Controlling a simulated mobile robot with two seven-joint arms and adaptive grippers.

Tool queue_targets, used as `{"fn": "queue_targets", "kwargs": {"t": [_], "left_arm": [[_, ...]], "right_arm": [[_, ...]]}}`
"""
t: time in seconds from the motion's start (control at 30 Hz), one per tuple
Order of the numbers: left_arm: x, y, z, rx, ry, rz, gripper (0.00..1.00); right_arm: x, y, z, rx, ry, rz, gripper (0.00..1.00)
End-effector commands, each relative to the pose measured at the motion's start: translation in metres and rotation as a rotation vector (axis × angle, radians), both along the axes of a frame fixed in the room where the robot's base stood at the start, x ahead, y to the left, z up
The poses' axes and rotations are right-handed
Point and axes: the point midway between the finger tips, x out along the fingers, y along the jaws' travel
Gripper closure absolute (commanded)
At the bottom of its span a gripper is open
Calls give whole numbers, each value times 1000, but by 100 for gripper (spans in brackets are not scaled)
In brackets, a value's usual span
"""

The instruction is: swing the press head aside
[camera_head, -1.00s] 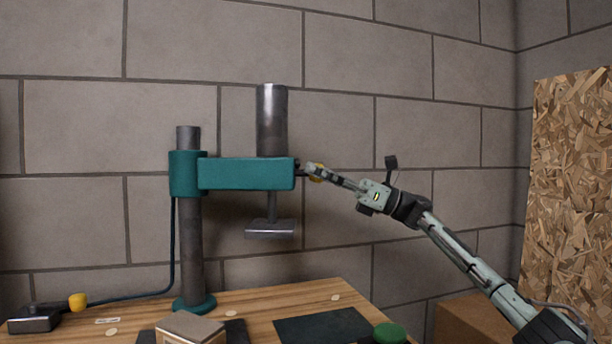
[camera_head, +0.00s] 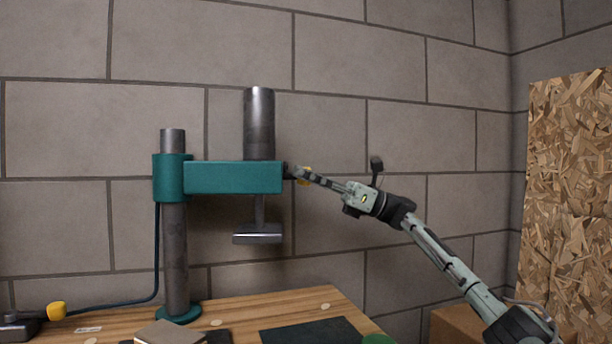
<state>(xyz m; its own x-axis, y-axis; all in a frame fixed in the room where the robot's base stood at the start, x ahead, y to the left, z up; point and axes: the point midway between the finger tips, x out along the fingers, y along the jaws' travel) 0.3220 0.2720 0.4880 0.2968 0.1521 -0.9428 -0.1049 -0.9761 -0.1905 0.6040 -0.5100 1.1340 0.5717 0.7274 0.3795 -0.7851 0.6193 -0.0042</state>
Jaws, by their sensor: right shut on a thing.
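The press head is a teal horizontal arm (camera_head: 232,177) on a grey upright column (camera_head: 175,255). It carries a metal cylinder (camera_head: 259,122) on top and a flat pressing plate (camera_head: 257,234) below, raised well above the bench. The arm points to the right, roughly along the wall. My left gripper is not in view.
The wooden bench (camera_head: 318,297) bears a dark mat (camera_head: 312,331), a tan block (camera_head: 170,333) and a yellow knob (camera_head: 57,311) with a cable at the left. A block wall stands close behind. A chipboard panel (camera_head: 570,190) stands at the right.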

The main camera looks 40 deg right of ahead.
Motion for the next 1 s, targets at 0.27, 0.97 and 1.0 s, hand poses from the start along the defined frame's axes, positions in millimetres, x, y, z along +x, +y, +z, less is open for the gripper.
{"fn": "queue_targets", "kwargs": {"t": [0.27, 0.97, 1.0], "left_arm": [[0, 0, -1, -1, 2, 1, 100], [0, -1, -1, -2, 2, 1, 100], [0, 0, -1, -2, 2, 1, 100]], "right_arm": [[1, -4, 3, 8, -1, -13, 45], [-46, -64, -30, 7, 1, -14, 45], [-50, -69, -33, 7, 1, -14, 45]]}}
